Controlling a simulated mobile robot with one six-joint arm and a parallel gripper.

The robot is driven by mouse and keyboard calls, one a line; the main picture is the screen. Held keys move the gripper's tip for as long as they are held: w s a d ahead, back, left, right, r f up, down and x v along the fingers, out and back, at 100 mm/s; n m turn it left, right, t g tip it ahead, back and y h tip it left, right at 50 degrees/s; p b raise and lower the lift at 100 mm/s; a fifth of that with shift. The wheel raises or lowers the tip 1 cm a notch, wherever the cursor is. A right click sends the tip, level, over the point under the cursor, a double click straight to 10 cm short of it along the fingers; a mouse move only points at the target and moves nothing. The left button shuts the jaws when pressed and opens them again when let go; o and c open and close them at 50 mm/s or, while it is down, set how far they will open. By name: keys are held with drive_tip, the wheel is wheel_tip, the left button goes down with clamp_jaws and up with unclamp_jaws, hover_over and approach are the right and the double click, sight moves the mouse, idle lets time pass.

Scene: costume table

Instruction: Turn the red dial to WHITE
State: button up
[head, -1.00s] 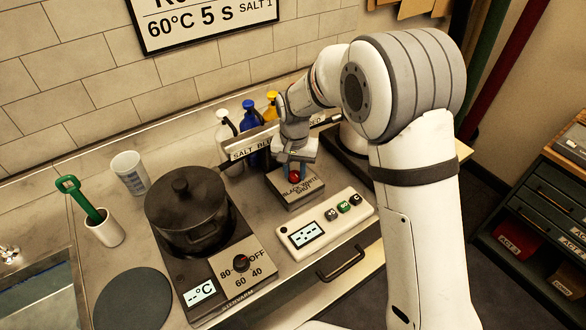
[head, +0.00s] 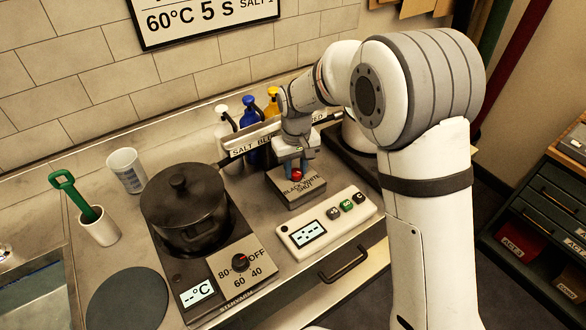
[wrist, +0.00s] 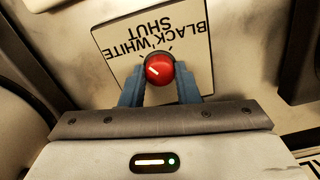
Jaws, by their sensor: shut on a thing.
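The red dial (wrist: 159,69) sits on a pale plate (wrist: 202,88) lettered BLACK, WHITE and SHUT, upside down in the wrist view. My gripper (wrist: 160,82) is shut on the dial, one blue finger on each side. A short pale mark shows on the dial's face, on its left side in the wrist view. I cannot tell for sure which label it lines up with. In the head view the dial (head: 297,175) shows between the fingers of my gripper (head: 297,167), on top of a small box.
A dark lidded pot (head: 185,205) stands on a heater with a temperature knob (head: 241,263), left of the dial box. A timer (head: 308,235) with buttons is in front. Blue (head: 250,117) and yellow bottles stand behind, near a SALT rack (head: 245,147).

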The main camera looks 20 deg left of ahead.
sight(296, 171)
drive_tip(key=shift+n, duration=1.1)
drive_tip(key=o, duration=1)
drive_tip(key=shift+c, duration=0.2)
drive_tip(key=shift+r+b, duration=0.7)
drive_tip(key=shift+r, duration=3.2)
